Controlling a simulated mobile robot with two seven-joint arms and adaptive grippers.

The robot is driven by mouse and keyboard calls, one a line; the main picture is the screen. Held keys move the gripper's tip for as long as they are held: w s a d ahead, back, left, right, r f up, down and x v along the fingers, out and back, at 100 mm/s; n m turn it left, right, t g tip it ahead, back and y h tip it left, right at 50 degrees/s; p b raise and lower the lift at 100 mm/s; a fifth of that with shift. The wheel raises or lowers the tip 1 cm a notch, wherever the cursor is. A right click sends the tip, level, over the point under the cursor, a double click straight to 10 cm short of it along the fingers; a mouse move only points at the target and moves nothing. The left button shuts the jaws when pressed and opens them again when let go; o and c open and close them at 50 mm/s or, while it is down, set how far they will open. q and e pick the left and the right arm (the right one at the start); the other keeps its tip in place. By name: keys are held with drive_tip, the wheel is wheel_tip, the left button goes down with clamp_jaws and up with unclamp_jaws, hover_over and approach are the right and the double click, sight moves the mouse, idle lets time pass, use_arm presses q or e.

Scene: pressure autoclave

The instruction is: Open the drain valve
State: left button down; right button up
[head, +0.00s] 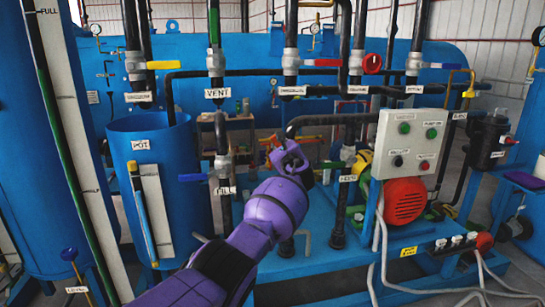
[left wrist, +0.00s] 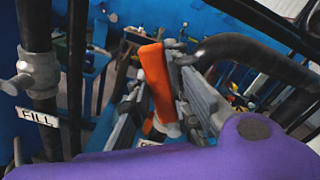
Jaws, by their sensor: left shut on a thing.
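My left gripper (head: 287,157) reaches in from the lower left, its purple wrist in front of the pipes in the middle of the rig. In the left wrist view the gripper (left wrist: 163,100) is shut on an orange lever handle (left wrist: 153,78), which stands upright and slightly tilted between the grey fingers. A white label (left wrist: 150,144) below the fingers is mostly covered and unreadable. In the head view my gripper hides the lever. My right gripper is not in view.
The FILL valve (head: 222,165) with a blue handle stands left of my gripper, its FILL label (left wrist: 37,117) close in the wrist view. A black hose (head: 335,120) arches above right. The control box (head: 410,143) and red motor (head: 404,201) stand right, the blue pot (head: 150,185) left.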

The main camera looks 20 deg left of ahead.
use_arm(q)
drive_tip(key=shift+w+d+r+m, duration=0.25)
drive_tip(key=shift+d+m, duration=0.05)
drive_tip(key=shift+m, duration=0.3)
drive_tip(key=shift+w+d+r+m, duration=0.3)
drive_tip(key=shift+w+d+m, duration=0.1)
drive_tip(key=shift+d+m, duration=0.35)
drive_tip(key=shift+w+d+m, duration=0.35)
drive_tip(key=shift+d+m, duration=0.1)
drive_tip(key=shift+m, duration=0.3)
drive_tip(key=shift+w+d+r+m+b, duration=0.1)
drive_tip(key=shift+w+d+m+b, duration=0.25)
drive_tip(key=shift+d+m, duration=0.2)
drive_tip(key=shift+w+d+r+m+b, duration=0.1)
drive_tip(key=shift+w+d+m+b, duration=0.2)
drive_tip(key=shift+m, duration=0.35)
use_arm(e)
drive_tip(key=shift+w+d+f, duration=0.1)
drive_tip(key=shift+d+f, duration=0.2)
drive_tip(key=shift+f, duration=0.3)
use_arm(q)
drive_tip(key=shift+s+d, duration=0.1)
drive_tip(key=shift+f, duration=0.1)
drive_tip(key=c, duration=1.6)
unclamp_jaws()
drive_tip(key=shift+d, duration=0.1)
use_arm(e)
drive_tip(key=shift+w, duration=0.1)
